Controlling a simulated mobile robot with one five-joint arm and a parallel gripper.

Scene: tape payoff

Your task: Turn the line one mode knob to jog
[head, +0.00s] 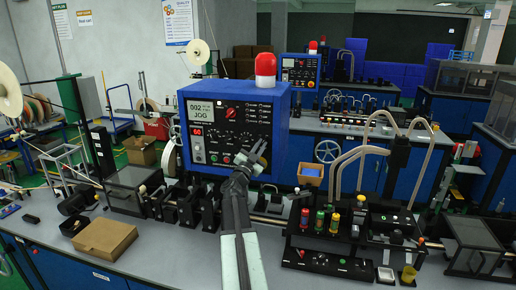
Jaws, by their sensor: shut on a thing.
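The blue control box (280,150) stands on the near bench with a black panel facing me. Its small display (201,111) shows "002" and, below it, "JOG". My gripper (257,150) reaches up to the lower right of this panel and is shut on the mode knob there. The jaws cover the knob, so its pointer direction cannot be read. A red knob (231,113) sits higher on the panel, clear of my gripper.
A red lamp (265,66) tops the box. Right of my arm stands a black fixture (330,232) with coloured knobs and bent tubes (352,160). A second blue control box (299,70) stands behind.

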